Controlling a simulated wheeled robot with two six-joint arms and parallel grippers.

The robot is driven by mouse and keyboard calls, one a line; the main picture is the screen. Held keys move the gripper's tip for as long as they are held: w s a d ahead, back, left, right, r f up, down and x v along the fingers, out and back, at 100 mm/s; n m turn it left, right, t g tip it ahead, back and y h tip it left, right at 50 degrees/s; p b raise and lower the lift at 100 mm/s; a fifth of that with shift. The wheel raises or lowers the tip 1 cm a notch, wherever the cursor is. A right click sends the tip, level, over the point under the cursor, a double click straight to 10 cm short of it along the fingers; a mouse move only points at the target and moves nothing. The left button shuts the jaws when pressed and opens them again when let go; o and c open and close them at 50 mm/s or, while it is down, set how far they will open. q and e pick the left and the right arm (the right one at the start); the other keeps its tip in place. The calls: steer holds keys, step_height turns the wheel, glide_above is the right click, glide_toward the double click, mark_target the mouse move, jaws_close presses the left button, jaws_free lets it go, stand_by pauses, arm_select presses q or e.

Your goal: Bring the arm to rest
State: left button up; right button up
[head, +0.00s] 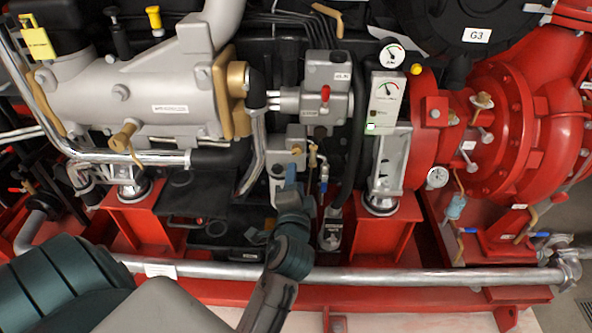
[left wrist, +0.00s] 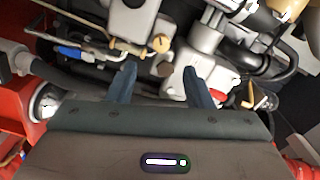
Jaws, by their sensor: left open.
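My left arm comes in from the bottom left of the head view and reaches up to the middle of the fire pump. My left gripper (head: 286,182) is in front of a small light-grey block (head: 289,145) with a brass fitting, below the grey valve housing. In the left wrist view the gripper (left wrist: 160,75) has its two blue fingers apart. A light-grey bracket (left wrist: 198,70) shows close to the right finger. I see nothing held between the fingers. Whether a finger touches the block I cannot tell. My right gripper is not in view.
A grey engine block (head: 150,92) is at the left and a red pump casing (head: 520,120) at the right. A long metal pipe (head: 400,275) runs across the front, below the gripper. Gauges (head: 392,55), hoses and small brass valves crowd the middle.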

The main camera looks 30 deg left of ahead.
arm_select(q)
steer(key=shift+s+d, duration=0.35)
steer(key=shift+s, duration=0.2)
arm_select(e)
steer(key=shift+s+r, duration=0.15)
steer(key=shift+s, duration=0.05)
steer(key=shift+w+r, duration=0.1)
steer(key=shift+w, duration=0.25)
